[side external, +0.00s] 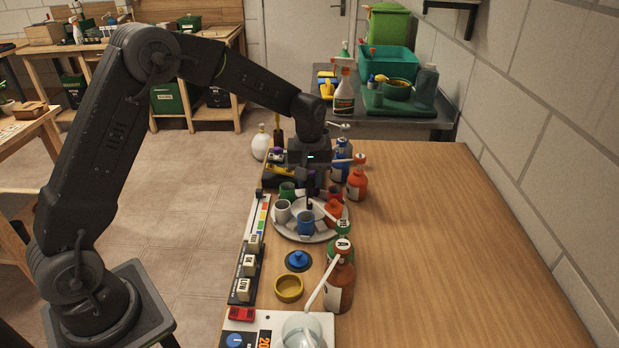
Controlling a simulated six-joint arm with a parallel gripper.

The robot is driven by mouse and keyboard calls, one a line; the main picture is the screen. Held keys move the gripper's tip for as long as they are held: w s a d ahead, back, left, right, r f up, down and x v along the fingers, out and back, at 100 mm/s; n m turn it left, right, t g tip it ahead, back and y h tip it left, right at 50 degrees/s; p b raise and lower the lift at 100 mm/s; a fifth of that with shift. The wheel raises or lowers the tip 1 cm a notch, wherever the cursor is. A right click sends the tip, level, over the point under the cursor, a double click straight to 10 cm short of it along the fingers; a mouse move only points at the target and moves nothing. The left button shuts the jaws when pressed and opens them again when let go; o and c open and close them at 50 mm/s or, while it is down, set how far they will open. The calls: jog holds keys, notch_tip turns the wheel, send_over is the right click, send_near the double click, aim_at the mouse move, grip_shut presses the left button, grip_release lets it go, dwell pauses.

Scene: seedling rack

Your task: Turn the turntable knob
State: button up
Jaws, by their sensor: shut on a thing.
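The turntable (284,231) is a round pale tray on the wooden bench. It carries a green cup, a white cup, a blue cup (306,222), a red cup and an orange bottle (333,211) around its middle. A dark knob (309,204) stands at its centre. My gripper (310,191) points straight down over the turntable's middle, its fingers shut on the top of the knob. The fingertips are small and partly dark against the knob, so the exact grip is hard to see.
Spouted bottles (357,184) stand close behind and right of the turntable. In front are a blue lid (298,260), a yellow bowl (289,288) and a brown bottle (340,287). A colour strip and labelled blocks (249,265) line the left edge. The bench's right side is clear.

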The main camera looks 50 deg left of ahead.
jog(key=shift+r+n, duration=0.1)
jog(key=shift+n, duration=0.4)
jog(key=o, duration=0.9)
notch_tip(320, 180, up, 14)
jog(key=shift+f, duration=0.15)
dwell(0.3)
jog(key=s+d+r+m+t, duration=0.2)
jog(key=s+r+m, duration=0.15)
jog(key=s, duration=0.65)
jog(key=s+d+r+m+t, duration=0.2)
jog(key=s+r+m, duration=0.15)
jog(key=s, duration=0.65)
jog(key=s+f+m, duration=0.1)
jog(key=s, duration=0.1)
jog(key=s+f+m+t, duration=0.1)
jog(key=s+f, duration=0.1)
jog(key=s, duration=0.1)
jog(key=s+f+m, duration=0.1)
jog(key=s+f, duration=0.1)
jog(key=s, duration=0.1)
jog(key=shift+d+m+t, duration=0.3)
jog(key=shift+d, duration=0.05)
